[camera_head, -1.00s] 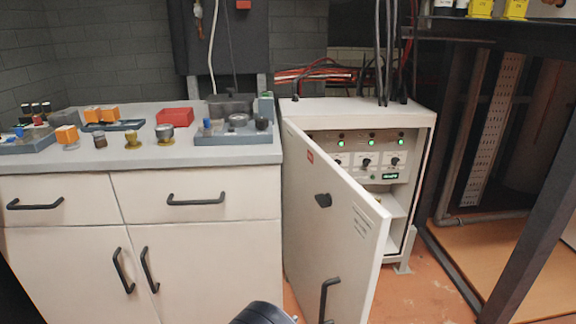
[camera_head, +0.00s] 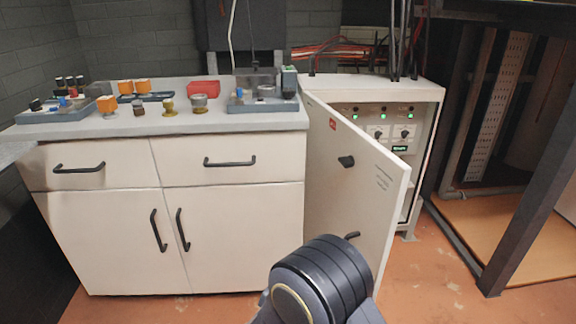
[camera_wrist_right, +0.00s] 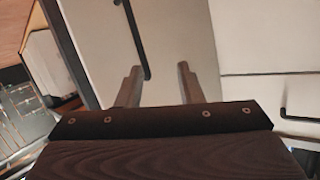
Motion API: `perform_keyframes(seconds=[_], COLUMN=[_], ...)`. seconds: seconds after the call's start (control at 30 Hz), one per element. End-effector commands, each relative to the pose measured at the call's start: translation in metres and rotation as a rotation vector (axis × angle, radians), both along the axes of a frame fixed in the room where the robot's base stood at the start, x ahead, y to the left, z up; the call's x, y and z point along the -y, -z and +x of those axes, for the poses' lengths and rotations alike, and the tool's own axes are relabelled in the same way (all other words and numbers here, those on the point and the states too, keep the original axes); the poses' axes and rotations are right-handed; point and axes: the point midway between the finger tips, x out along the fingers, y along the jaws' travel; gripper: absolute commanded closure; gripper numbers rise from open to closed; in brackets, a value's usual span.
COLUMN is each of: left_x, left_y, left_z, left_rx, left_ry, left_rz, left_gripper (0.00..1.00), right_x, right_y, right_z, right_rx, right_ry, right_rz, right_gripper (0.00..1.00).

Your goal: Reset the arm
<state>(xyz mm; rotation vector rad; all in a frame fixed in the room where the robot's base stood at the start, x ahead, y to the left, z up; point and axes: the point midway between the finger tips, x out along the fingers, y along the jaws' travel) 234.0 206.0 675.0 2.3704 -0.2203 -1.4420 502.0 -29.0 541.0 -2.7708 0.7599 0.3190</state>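My right arm (camera_head: 318,285) rises from the bottom of the head view, in front of the open cabinet door, and its gripper is hidden there. In the right wrist view my right gripper (camera_wrist_right: 158,85) has its two fingers spread apart with nothing between them. The white cabinet door (camera_head: 350,170) with its dark handle is behind the fingers, and the handle (camera_wrist_right: 132,40) shows near the left finger. I cannot tell the exact gap between finger and handle. My left gripper is not in view.
The cabinet (camera_head: 425,120) stands open, with green lights on its panel (camera_head: 382,120). A white counter (camera_head: 150,145) on the left carries small parts, trays and a red box (camera_head: 204,89). A dark metal frame (camera_head: 535,200) stands at the right. Orange floor (camera_head: 430,285) is clear in front.

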Motion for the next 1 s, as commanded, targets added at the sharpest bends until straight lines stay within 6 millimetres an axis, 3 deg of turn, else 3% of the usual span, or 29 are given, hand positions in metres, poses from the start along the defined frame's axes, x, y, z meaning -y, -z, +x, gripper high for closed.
perform_keyframes(seconds=[0.17, 0.3, 0.47, 0.57, 0.7, 0.8, 1.0], left_x=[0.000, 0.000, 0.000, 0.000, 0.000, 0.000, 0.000], left_y=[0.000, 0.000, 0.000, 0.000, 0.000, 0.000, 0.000], left_z=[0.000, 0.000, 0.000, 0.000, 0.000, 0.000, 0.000], left_rx=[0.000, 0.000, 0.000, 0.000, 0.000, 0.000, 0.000], left_ry=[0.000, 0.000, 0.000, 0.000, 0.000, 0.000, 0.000], left_rz=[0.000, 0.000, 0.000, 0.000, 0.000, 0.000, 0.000], left_gripper=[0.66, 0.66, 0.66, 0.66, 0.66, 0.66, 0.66], right_x=[0.008, 0.018, 0.040, 0.058, 0.087, 0.108, 0.140], right_y=[-0.025, -0.059, -0.113, -0.143, -0.172, -0.178, -0.167], right_z=[0.022, 0.034, 0.022, -0.002, -0.056, -0.103, -0.179], right_rx=[-0.055, -0.102, -0.157, -0.194, -0.267, -0.339, -0.490], right_ry=[-0.085, -0.207, -0.401, -0.525, -0.673, -0.746, -0.783], right_rz=[0.195, 0.385, 0.581, 0.645, 0.663, 0.632, 0.544], right_gripper=[0.66, 0.66, 0.66, 0.66, 0.66, 0.66, 0.66])
